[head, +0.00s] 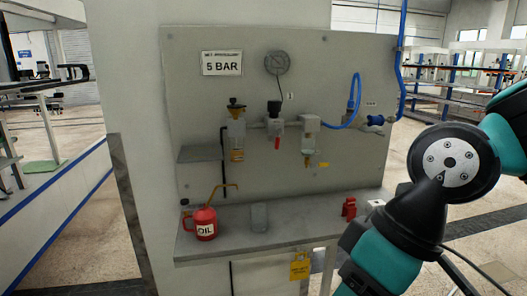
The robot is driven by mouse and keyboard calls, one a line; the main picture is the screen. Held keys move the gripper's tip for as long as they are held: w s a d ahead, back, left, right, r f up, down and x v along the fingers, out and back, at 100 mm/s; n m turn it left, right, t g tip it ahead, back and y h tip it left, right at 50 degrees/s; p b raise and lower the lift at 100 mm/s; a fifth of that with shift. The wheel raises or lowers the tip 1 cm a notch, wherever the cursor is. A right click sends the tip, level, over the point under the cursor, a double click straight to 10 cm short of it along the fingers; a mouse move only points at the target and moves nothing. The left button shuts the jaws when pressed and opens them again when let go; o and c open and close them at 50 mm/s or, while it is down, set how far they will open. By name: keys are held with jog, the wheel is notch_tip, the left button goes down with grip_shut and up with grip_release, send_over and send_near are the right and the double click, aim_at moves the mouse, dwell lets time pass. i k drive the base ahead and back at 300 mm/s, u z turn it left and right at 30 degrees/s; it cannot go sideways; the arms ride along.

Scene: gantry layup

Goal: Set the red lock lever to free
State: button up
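A small red lever (277,143) hangs down below the black-topped regulator (274,109) at the middle of the grey panel (200,110). I take it for the lock lever, but it is too small for me to read its setting or any marking. My arm shows at the right side, in front of the panel's right edge. My gripper is outside the picture, so I cannot see whether it is open or holds anything. Nothing of my arm touches the lever.
A round gauge (277,62), an oiler (236,135) and a clear bowl (310,140) flank the regulator. A blue hose (355,95) loops at right. On the ledge (300,229) stand a red oil can (204,222), grey cup (259,217) and red object (349,207). A yellow tag (300,269) hangs below.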

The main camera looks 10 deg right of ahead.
aim_at(278, 130)
jog(key=u, duration=0.85)
jog(key=k, duration=1.15)
jog(key=u, duration=1.05)
jog(key=i, duration=1.35)
jog(key=z, duration=1.25)
jog(key=i, duration=0.6)
jog(key=z, duration=0.85)
jog(key=i, duration=0.25)
jog(key=z, duration=0.3)
